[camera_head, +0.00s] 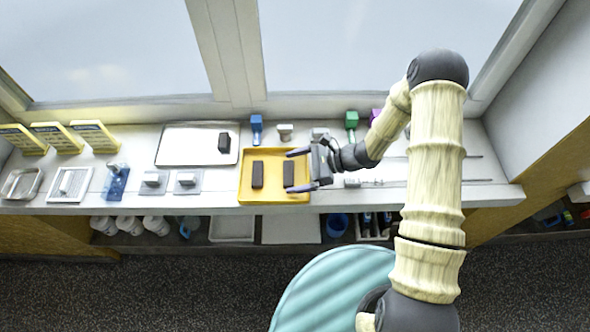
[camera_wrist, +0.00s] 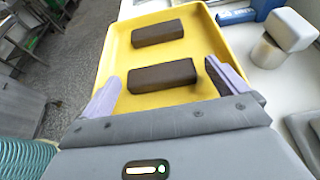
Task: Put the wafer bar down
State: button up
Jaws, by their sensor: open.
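Two dark brown wafer bars lie flat and apart on a yellow tray (camera_head: 275,197). One wafer bar (camera_head: 257,174) is left of the tray's middle, and the other wafer bar (camera_head: 288,174) is nearer my gripper. In the wrist view the nearer bar (camera_wrist: 161,76) lies just beyond and partly between my fingertips, with the farther bar (camera_wrist: 158,32) behind it. My gripper (camera_head: 291,170) is open, its two pale purple fingers spread at the tray's right side. I cannot tell whether a finger touches the bar. A third dark bar (camera_head: 223,142) lies on a silver tray (camera_head: 185,158) to the left.
Yellow racks (camera_head: 92,136) stand at the far left. Small trays and a blue-based fixture (camera_head: 116,182) line the counter's left front. A blue block (camera_head: 256,128) and a green block (camera_head: 351,120) stand behind. A window frame bounds the counter's back.

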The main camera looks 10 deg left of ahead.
jog(key=b+v, duration=0.2)
jog(key=v, duration=0.8)
jog(key=shift+w+d, duration=0.15)
jog(key=shift+d, duration=0.05)
jog(key=shift+d+r, duration=0.15)
jog(key=shift+d, duration=0.2)
jog(key=shift+d+r, duration=0.15)
jog(key=shift+d, duration=0.05)
